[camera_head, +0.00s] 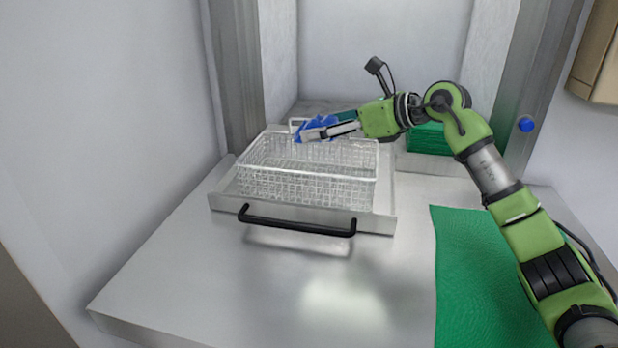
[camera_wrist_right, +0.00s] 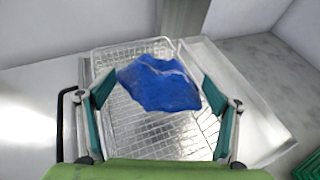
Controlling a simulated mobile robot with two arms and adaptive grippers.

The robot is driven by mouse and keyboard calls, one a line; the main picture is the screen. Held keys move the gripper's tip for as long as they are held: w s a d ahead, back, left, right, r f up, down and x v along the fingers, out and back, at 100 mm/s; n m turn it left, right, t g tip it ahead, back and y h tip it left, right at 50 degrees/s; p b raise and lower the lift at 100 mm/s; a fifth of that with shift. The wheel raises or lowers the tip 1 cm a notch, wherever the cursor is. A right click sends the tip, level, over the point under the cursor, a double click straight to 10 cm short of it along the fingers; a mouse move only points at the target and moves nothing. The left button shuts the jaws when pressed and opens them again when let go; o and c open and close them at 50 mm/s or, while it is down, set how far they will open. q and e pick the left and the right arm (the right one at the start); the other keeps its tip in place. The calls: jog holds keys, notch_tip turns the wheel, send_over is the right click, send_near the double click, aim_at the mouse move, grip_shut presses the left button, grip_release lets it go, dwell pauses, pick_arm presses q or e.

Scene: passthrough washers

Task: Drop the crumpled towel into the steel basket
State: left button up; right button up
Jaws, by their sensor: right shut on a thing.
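The crumpled blue towel (camera_head: 314,123) is held above the back part of the steel basket (camera_head: 300,187). My right gripper (camera_head: 322,131) is shut on it. In the right wrist view the towel (camera_wrist_right: 160,83) lies between the two fingers of my right gripper (camera_wrist_right: 158,92), with the wire mesh of the basket (camera_wrist_right: 150,130) below it. The basket looks empty where I see its inside; the towel hides part of it. My left gripper is not in view.
The basket stands in a shallow metal tray (camera_head: 225,203) with a black handle (camera_head: 297,221) at its front. A green mat (camera_head: 490,280) lies at right on the table (camera_head: 200,290). A green crate (camera_head: 428,140) stands behind my right arm. The table's front left is clear.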

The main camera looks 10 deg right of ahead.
jog(key=o, duration=1.2)
jog(key=shift+r, duration=0.1)
jog(key=v, duration=1.2)
